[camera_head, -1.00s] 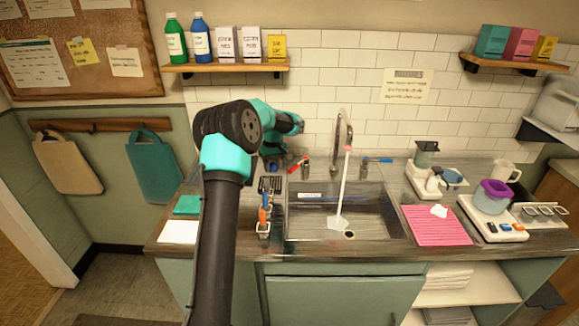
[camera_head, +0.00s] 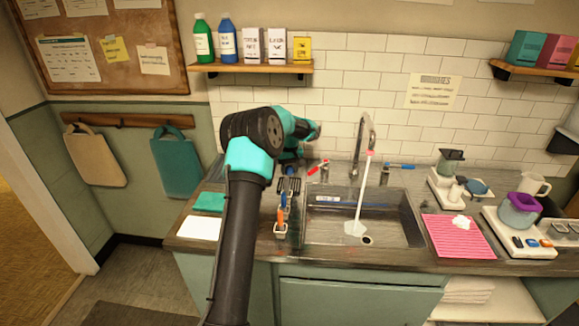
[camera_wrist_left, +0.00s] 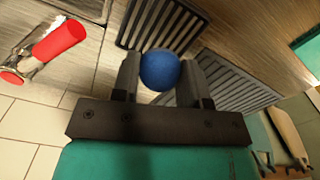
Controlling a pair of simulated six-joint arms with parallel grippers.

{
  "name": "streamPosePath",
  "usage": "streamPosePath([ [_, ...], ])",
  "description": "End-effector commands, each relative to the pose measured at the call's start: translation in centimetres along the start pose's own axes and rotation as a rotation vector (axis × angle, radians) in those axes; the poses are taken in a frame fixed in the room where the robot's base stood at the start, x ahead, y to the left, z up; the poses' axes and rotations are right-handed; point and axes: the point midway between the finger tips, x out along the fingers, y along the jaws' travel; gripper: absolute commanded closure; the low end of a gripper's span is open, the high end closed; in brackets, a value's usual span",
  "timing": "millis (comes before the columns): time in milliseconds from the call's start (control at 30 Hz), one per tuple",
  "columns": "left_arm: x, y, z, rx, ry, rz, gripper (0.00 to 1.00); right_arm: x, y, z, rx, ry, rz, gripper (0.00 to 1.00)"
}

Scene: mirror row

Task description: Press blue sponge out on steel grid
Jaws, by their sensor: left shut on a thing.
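The blue sponge (camera_wrist_left: 160,70) looks like a rounded blue lump in the left wrist view. My left gripper (camera_head: 291,168) is shut on it, with one finger on each side. In the head view the sponge cannot be made out at the gripper. A dark slatted steel grid (camera_head: 289,186) lies on the counter left of the sink, close to the gripper. In the left wrist view dark slats (camera_wrist_left: 165,22) show behind the sponge; whether it touches them I cannot tell. My right gripper is not in view.
The sink (camera_head: 385,222) holds a white-handled brush (camera_head: 362,195). A red-handled tool (camera_head: 317,168) lies near the gripper; it also shows in the wrist view (camera_wrist_left: 58,40). Orange and blue handled tools (camera_head: 281,215) stand left of the sink. A pink cloth (camera_head: 455,238) lies right.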

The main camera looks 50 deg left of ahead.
Motion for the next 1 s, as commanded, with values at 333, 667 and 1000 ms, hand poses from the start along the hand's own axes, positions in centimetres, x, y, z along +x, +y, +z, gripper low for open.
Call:
streamPosePath([
  [333,3.2,0.0,0.0,-0.001,0.0,-0.001,0.82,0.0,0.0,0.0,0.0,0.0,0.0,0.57],
  [667,4.3,0.0,0.0,-0.001,0.001,-0.001,0.82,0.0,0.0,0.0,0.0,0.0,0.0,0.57],
  [1000,4.3,0.0,0.0,-0.001,0.002,0.0,0.82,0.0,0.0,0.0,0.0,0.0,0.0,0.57],
])
